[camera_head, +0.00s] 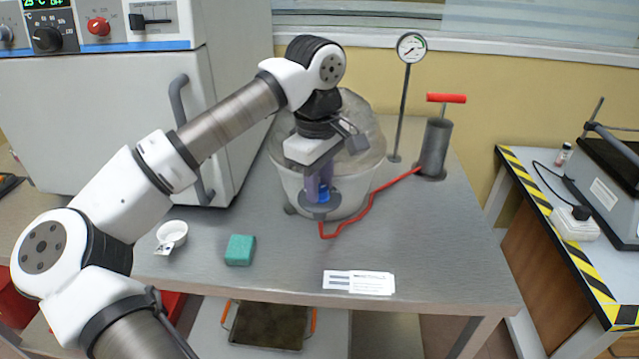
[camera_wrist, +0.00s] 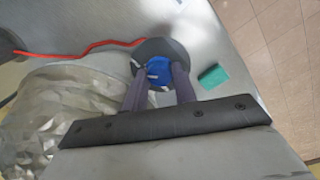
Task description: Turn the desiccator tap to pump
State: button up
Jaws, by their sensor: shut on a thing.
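The desiccator (camera_head: 350,188) stands on the bench, a pale bowl with a clear lid. Its blue tap knob (camera_head: 325,195) is at the front, on a dark grey round plate that shows in the wrist view (camera_wrist: 165,46). A red hose (camera_head: 372,202) runs from the tap's base toward the hand pump (camera_head: 435,148). My gripper (camera_head: 318,188) points down over the tap. In the wrist view its two fingers (camera_wrist: 158,76) are shut on the blue knob (camera_wrist: 158,66), one on each side. White marks show beside the knob, too small to read.
A pressure gauge (camera_head: 410,48) stands on a post behind the desiccator. A white oven (camera_head: 110,118) is at the left. A green block (camera_head: 240,250), a white dish (camera_head: 172,233) and a printed card (camera_head: 358,282) lie on the bench (camera_head: 455,265). Its right front is clear.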

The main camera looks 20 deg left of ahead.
jog(key=shift+m, duration=1)
jog(key=o, duration=1)
jog(key=shift+c, duration=0.2)
notch_tip(320, 180, up, 14)
jog(key=shift+s+a, duration=0.15)
jog(key=shift+s, duration=0.15)
jog(key=shift+f, duration=0.15)
